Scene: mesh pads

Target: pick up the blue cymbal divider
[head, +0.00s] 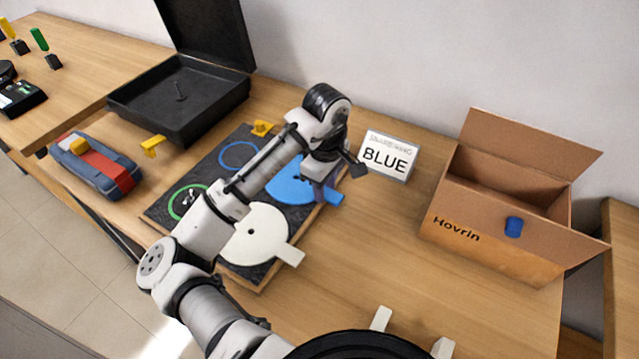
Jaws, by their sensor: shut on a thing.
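The blue cymbal divider (286,192) is a flat blue disc with a tab pointing right. It is at the right part of a dark mesh board (226,159), partly hidden by my arm and gripper. My gripper (319,196) points down at the tab side of the disc and is shut on it. The fingertips are small and partly dark, so the exact contact is hard to see. I cannot tell whether the disc rests on the board or is slightly raised. A white sign (386,157) reading "BLUE" stands behind, to the right.
A white disc with a tab (262,226) lies on the board's near side. An open cardboard box (470,235) stands right, a black open case (180,100) back left, a blue-red bag (112,173) left. Table between board and box is mostly clear.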

